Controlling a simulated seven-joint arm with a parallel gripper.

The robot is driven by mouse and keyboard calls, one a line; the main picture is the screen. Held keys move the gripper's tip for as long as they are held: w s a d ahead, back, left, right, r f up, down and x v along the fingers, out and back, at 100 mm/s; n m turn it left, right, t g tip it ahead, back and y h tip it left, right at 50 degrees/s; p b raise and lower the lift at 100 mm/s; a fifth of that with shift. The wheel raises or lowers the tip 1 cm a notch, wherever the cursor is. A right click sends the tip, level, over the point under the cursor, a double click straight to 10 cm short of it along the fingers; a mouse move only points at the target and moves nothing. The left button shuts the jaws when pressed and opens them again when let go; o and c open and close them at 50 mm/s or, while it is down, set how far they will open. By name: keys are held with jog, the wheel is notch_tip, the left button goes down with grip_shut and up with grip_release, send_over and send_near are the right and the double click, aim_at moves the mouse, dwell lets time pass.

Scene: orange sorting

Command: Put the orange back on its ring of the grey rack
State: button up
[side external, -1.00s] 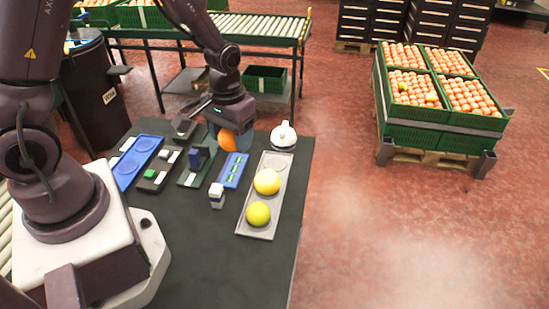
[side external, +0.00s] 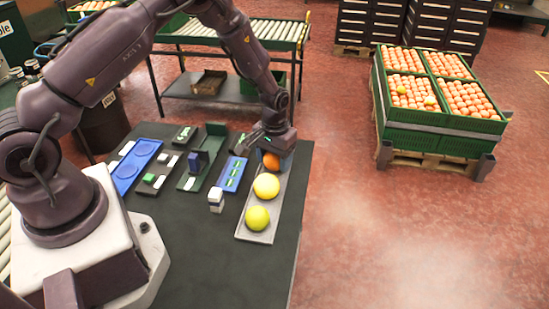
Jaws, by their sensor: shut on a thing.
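The orange (side external: 271,161) is between the fingers of my gripper (side external: 272,156), which is shut on it. It is over the far end of the grey rack (side external: 262,232). I cannot tell whether it touches the rack; the far ring is hidden behind the orange and gripper. A large yellow fruit (side external: 266,186) sits on the middle of the rack. A yellow-green fruit (side external: 257,218) sits at its near end.
Left of the rack are a blue tray with green strips (side external: 232,173), a white block (side external: 216,197), a dark green stand (side external: 201,160) and a blue ringed rack (side external: 135,168). The dark table (side external: 205,255) is clear at the front.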

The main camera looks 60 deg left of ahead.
jog(key=shift+f, duration=0.15)
jog(key=o, duration=1)
jog(key=shift+f, duration=0.1)
jog(key=s+d+r+m+t, duration=0.15)
jog(key=s+r, duration=0.25)
jog(key=r, duration=1)
jog(key=s+d+r+m+t, duration=0.15)
jog(key=s+r, duration=0.25)
jog(key=r, duration=1)
jog(key=s+d+r+t, duration=0.1)
jog(key=s+r, duration=0.1)
jog(key=s, duration=0.3)
jog(key=s+d+r+m, duration=0.1)
jog(key=s+r, duration=0.1)
jog(key=s, duration=0.3)
jog(key=s+d+r+t, duration=0.1)
jog(key=s+r, duration=0.1)
jog(key=s, duration=0.3)
jog(key=shift+s+d+m+t, duration=0.2)
jog(key=shift+s+m+t, duration=0.05)
jog(key=shift+m+t, duration=0.05)
